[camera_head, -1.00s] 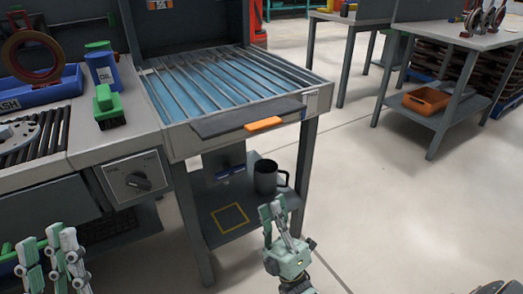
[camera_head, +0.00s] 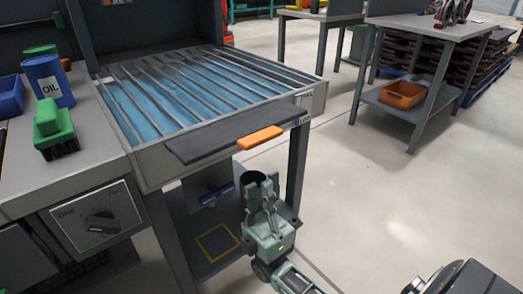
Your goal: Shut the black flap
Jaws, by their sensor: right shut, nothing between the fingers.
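The black flap (camera_head: 225,134) sticks out roughly level from the front edge of the slatted blue basin (camera_head: 165,92). An orange handle (camera_head: 260,138) is on its outer edge, toward the right end. My right gripper (camera_head: 262,186) points up, below and in front of the handle. Its fingers are together and empty, with a visible gap between them and the flap. My left gripper is out of view.
The floor at right is clear.

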